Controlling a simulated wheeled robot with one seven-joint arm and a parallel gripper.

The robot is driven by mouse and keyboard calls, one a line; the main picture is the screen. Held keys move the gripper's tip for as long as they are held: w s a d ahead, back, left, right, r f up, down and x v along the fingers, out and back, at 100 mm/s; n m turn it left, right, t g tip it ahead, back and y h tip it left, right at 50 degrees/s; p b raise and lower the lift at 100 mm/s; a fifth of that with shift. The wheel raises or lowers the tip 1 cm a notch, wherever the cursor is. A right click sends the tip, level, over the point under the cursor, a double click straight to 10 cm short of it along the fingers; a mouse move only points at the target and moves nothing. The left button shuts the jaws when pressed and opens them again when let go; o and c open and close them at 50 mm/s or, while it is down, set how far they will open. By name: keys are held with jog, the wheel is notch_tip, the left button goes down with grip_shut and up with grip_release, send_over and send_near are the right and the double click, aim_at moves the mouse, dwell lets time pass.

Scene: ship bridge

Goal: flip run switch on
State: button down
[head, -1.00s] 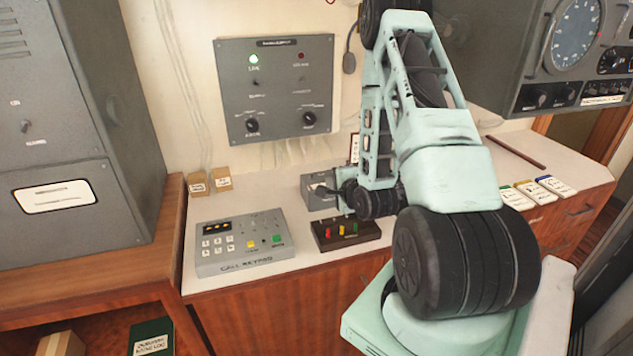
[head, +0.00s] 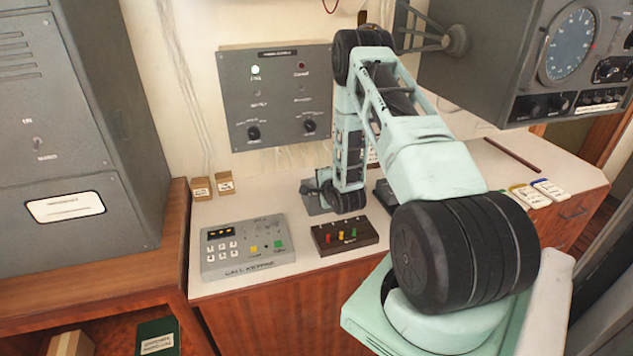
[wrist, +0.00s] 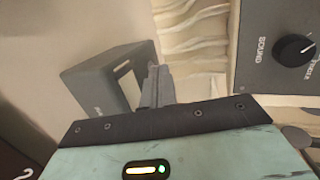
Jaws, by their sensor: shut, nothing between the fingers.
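No label reading "run" is legible, so I cannot tell for sure which switch is the run switch. A small grey box (wrist: 88,82) with a pale slot and an unreadable label is in the wrist view. My gripper (wrist: 158,85) is shut and empty, its fingertips at the right side of this box in the picture; I cannot tell if they touch.
The call keypad (head: 247,247) and a brown block with coloured levers (head: 344,237) stand at the counter's front. A grey wall panel (head: 285,95) with knobs and a lit lamp is behind. Two small cartons (head: 212,186) stand left. The counter's right part is mostly clear.

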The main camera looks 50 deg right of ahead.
jog(key=shift+w+d+r+g+y+p, duration=0.15)
jog(key=shift+w+r+g+y+p, duration=0.1)
jog(key=shift+r+g+y+p, duration=0.45)
dwell(0.4)
jog(key=shift+w+d+r+g+y+p, duration=0.15)
jog(key=shift+w+g+p, duration=0.1)
jog(key=shift+g, duration=0.3)
jog(key=shift+w+d+g+y+p, duration=0.15)
jog(key=shift+g+p, duration=0.1)
jog(key=shift+g, duration=0.3)
jog(key=shift+w+r+g, duration=0.1)
jog(key=shift+w+g, duration=0.05)
jog(key=shift+g, duration=0.25)
jog(key=shift+w+d+m+g+y, duration=0.15)
jog(key=shift+w+g+y, duration=0.05)
jog(key=shift+g+y, duration=0.25)
jog(key=shift+w+d+m+g+y, duration=0.1)
jog(key=shift+w+m+g+y, duration=0.1)
jog(key=shift+g+y, duration=0.25)
jog(key=shift+s, duration=0.1)
jog(key=shift+r, duration=0.1)
jog(key=shift+r+p, duration=0.55)
jog(key=shift+r, duration=0.1)
